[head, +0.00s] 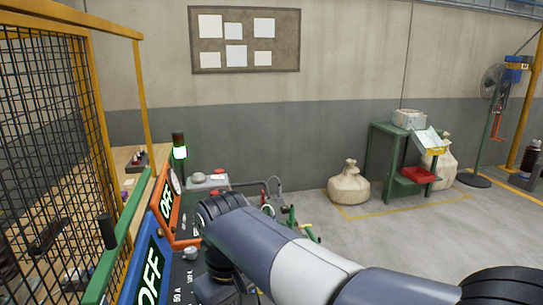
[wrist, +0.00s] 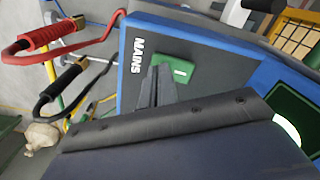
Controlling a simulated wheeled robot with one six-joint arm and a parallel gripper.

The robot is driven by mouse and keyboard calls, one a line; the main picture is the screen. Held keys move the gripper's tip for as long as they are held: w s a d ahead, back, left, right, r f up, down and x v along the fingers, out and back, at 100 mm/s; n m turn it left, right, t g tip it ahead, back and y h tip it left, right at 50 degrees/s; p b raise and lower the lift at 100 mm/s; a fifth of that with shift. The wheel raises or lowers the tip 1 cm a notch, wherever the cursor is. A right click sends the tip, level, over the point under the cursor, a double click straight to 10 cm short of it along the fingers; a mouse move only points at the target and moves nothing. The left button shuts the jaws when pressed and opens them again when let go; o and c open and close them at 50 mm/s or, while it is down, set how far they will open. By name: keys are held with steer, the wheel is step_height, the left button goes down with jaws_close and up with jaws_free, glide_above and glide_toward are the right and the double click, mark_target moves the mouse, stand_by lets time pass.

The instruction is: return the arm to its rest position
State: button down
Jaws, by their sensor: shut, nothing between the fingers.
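My arm reaches in from the lower right of the head view toward the panels at the left. Its far end bends down there, and the gripper is hidden in that view. In the wrist view my gripper (wrist: 157,74) shows as two dark grey fingers close together, shut and empty. They point at a blue-edged dark panel (wrist: 133,62) lettered MAINS. A small green plate (wrist: 180,70) on it lies just beyond the fingertips; I cannot tell whether they touch.
Blue (head: 150,268) and orange (head: 166,205) OFF signs and a mesh fence (head: 45,120) stand left of my arm.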

step_height(320, 180, up, 7)
steer(key=p, duration=0.6)
step_height(320, 180, down, 5)
steer(key=b, duration=0.4)
steer(key=shift+f+b, duration=0.1)
steer(key=shift+b, duration=0.25)
step_height(320, 180, down, 2)
steer(key=shift+f+b, duration=0.25)
steer(key=shift+b, duration=1)
step_height(320, 180, up, 6)
steer(key=p, duration=0.3)
steer(key=shift+f+p, duration=0.15)
steer(key=shift+p, duration=0.25)
step_height(320, 180, up, 3)
steer(key=p, duration=0.3)
